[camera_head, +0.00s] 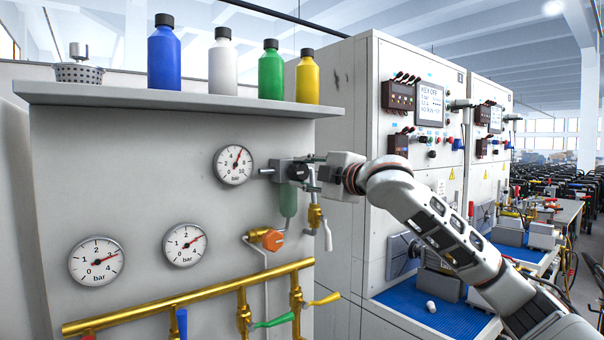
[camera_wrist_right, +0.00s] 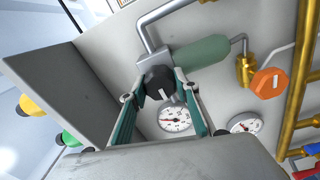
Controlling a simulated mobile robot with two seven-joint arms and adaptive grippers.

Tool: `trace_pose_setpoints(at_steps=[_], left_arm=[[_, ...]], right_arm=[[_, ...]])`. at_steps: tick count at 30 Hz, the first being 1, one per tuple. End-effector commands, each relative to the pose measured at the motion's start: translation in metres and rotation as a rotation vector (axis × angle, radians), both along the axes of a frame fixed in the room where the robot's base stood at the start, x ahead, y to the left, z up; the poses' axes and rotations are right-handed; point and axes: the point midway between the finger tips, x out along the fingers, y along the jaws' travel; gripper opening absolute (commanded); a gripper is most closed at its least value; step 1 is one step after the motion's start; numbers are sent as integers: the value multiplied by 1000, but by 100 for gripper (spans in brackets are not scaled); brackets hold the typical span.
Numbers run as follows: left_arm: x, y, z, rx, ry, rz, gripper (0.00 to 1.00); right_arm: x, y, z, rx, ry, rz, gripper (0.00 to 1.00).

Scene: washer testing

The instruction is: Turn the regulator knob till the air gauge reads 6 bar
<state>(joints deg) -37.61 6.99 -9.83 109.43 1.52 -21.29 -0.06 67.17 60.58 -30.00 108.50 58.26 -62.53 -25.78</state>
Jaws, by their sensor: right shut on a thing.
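The black regulator knob (camera_head: 298,171) sits on the side panel under the shelf, beside a green cylinder (camera_head: 288,201). My right gripper (camera_head: 307,171) reaches in from the right and is shut on the knob. In the right wrist view the knob (camera_wrist_right: 157,82) lies between the two fingers (camera_wrist_right: 160,88). The air gauge (camera_head: 233,165) is just left of the knob; its needle points up and a little right, and its exact value is too small to read. It also shows in the right wrist view (camera_wrist_right: 174,118). My left gripper is out of view.
Two more round gauges (camera_head: 96,261) (camera_head: 185,244) sit lower left. Brass pipes (camera_head: 190,298) with coloured valve handles run below, near an orange knob (camera_head: 272,240). A shelf (camera_head: 180,97) with several bottles overhangs the panel. A grey test cabinet (camera_head: 345,90) stands close behind my right arm.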

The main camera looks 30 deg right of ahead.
Motion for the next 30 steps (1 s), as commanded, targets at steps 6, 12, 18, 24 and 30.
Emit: trace_pose_setpoints(at_steps=[6, 12, 18, 24, 30], left_arm=[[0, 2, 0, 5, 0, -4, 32], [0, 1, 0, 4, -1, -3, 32], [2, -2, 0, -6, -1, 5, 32], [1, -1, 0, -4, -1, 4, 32], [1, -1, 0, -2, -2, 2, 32]], right_arm=[[0, 0, -1, -1, 2, 0, 9], [0, 0, -1, -1, 1, 0, 48], [0, 0, 0, -2, 0, 0, 48], [-16, -2, 0, -4, -1, -2, 48], [-53, -5, -1, -8, 1, -4, 48]])
